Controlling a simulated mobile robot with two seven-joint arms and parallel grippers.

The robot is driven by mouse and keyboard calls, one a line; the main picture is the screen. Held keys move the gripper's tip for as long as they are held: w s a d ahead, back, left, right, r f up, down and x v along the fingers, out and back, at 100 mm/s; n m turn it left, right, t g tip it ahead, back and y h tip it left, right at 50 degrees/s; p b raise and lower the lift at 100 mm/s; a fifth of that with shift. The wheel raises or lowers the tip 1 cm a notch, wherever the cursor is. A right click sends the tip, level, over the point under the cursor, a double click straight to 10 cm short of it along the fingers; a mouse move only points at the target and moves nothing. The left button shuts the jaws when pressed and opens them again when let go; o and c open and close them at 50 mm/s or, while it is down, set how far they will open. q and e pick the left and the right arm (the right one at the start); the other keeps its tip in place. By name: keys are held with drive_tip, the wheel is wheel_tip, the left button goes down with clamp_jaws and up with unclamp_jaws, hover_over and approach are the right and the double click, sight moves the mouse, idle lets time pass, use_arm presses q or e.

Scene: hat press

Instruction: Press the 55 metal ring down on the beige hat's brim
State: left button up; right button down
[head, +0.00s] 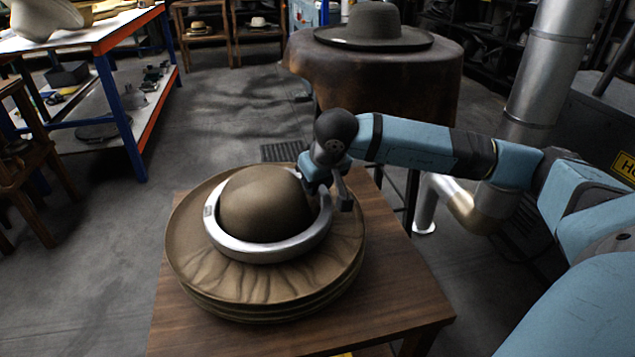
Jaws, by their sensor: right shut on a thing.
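The beige hat (262,200) sits crown up on the wooden table, with its wide wrinkled brim (215,270) spread around it. The metal ring (268,250) encircles the crown at about the level of the brim; whether it touches the brim all round I cannot tell. My right gripper (325,192) is at the ring's right side, shut on the ring's rim. Its fingers are partly hidden by the wrist. My left gripper is not in view.
The wooden table (400,300) has bare room at its right front. Behind it stands a brown covered round stand (390,75) with a dark hat (375,25). A metal pipe (545,70) rises at right. A workbench (120,30) stands at back left.

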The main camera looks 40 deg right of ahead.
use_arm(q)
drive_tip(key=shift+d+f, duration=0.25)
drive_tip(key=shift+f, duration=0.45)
use_arm(e)
drive_tip(key=shift+f, duration=0.15)
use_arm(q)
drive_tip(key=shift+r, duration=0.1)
use_arm(e)
drive_tip(key=shift+r, duration=0.65)
drive_tip(key=shift+p, duration=0.3)
drive_tip(key=shift+r+p, duration=1.05)
drive_tip(key=shift+r, duration=0.55)
drive_tip(key=shift+r+p, duration=1.4)
drive_tip(key=shift+r, duration=0.85)
use_arm(q)
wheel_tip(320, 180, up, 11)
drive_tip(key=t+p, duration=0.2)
drive_tip(key=p, duration=0.1)
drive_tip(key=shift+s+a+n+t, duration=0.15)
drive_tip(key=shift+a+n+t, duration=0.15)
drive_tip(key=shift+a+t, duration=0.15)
use_arm(e)
drive_tip(key=shift+r, duration=2.45)
